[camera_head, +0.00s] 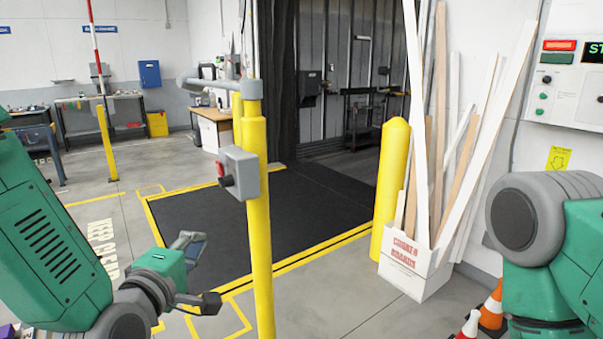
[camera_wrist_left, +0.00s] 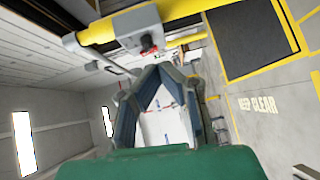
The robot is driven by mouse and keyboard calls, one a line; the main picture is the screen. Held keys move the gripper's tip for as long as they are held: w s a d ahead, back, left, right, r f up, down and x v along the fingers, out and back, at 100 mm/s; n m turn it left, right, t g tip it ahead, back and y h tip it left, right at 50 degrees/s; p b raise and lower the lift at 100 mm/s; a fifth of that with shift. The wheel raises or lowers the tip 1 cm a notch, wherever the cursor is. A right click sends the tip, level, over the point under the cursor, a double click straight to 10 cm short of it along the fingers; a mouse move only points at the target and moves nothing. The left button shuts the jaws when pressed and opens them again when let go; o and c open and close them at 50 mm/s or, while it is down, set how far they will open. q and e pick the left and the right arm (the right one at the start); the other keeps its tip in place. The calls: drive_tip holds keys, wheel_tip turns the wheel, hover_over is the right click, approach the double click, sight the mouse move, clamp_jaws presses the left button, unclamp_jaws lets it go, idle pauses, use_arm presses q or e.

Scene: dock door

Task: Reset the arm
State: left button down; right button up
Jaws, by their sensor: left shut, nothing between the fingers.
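My left arm enters from the left in the head view, green with a dark grey wrist. Its left gripper (camera_head: 203,270) is low, just left of the yellow post (camera_head: 260,225), apart from it as far as I can tell. In the left wrist view the fingers of the left gripper (camera_wrist_left: 163,72) lean together at the tips, shut with nothing held. A grey control box with a red button (camera_head: 240,172) is fixed to the post, above the gripper; it also shows in the left wrist view (camera_wrist_left: 137,27). Part of my right arm shows at the right edge; its gripper is out of view.
A black floor mat (camera_head: 270,220) with yellow edging lies before the dock opening. A yellow bollard (camera_head: 392,180) and a white box of long boards (camera_head: 415,265) stand right of it. Orange cones (camera_head: 492,310) are at the lower right. Open floor lies left.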

use_arm(q)
drive_tip(key=s+a+f+m+g+b, duration=0.1)
drive_tip(key=s+f+m+g+b, duration=0.2)
drive_tip(key=f, duration=0.7)
drive_tip(key=s+a+f+m+g+b, duration=0.1)
drive_tip(key=s+a+f+m+g, duration=0.3)
drive_tip(key=f, duration=0.6)
drive_tip(key=s+d+f+m+g+b, duration=0.15)
drive_tip(key=s+f, duration=0.35)
drive_tip(key=f, duration=0.5)
drive_tip(key=s+a+f+m+g+y+b, duration=0.1)
drive_tip(key=s+a+f+m+g+b, duration=0.1)
drive_tip(key=s+f, duration=0.5)
drive_tip(key=s+a+f+m+g+y+b, duration=0.1)
drive_tip(key=s+a+f+m+g, duration=0.3)
drive_tip(key=s+f, duration=0.4)
drive_tip(key=s+m+g, duration=0.1)
drive_tip(key=s+g, duration=0.1)
drive_tip(key=s, duration=0.3)
drive_tip(key=shift+s+a+y+b, duration=0.3)
drive_tip(key=shift+a+b, duration=0.05)
drive_tip(key=shift+b, duration=0.05)
drive_tip(key=shift+d+m, duration=0.1)
drive_tip(key=shift+m, duration=0.15)
